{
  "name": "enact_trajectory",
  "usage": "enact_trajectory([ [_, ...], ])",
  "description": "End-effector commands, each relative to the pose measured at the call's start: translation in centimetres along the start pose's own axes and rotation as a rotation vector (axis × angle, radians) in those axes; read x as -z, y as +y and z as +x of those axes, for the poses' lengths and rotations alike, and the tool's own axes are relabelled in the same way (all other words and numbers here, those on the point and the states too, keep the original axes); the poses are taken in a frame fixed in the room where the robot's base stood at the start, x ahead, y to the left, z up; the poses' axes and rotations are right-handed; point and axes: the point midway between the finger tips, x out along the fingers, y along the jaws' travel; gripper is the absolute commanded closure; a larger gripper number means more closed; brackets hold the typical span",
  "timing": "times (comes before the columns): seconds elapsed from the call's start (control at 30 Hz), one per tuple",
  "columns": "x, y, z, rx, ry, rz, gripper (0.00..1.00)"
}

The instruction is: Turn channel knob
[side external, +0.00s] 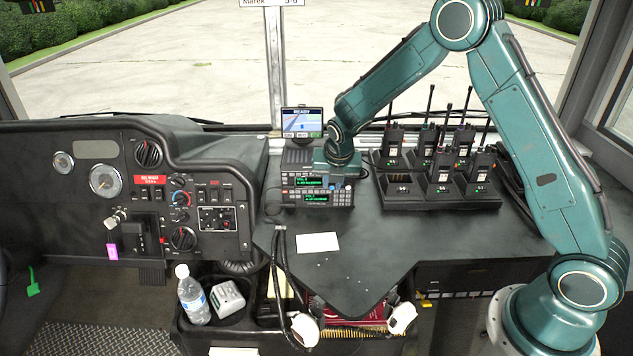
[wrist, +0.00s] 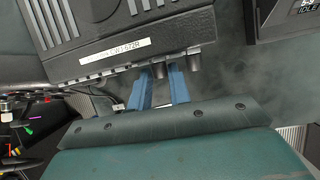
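Two radio units are stacked on the dash in the side view, the upper radio (side external: 288,180) and the lower radio (side external: 287,199), both with lit green displays. My gripper (side external: 335,180) is at the right end of the upper radio; its fingertips are hard to make out there. In the wrist view, the two blue fingers of my gripper (wrist: 159,74) reach to the front edge of a black ribbed radio case (wrist: 100,45). A dark knob shows between the fingertips, and a bare knob (wrist: 195,62) stands just right of them. Whether the fingers touch the knob between them is unclear.
A small screen (side external: 302,122) stands behind the radios. A charger rack (side external: 440,205) with several handheld radios is close to the right. A white card (side external: 317,242) lies on the dark counter in front. Cables (side external: 277,255) hang at the counter's left edge.

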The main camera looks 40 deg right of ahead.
Motion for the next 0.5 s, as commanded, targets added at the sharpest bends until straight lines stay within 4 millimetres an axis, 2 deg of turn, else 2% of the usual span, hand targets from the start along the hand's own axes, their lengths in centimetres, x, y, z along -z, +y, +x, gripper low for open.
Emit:
enact_trajectory([
  [0.03,0.0,0.0,-0.01,0.0,0.0,0.0,0.92],
  [0.1,0.0,0.0,-0.01,0.0,0.0,0.0,1.0],
  [0.5,-0.04,-0.41,0.1,-0.081,0.003,0.033,1.0],
])
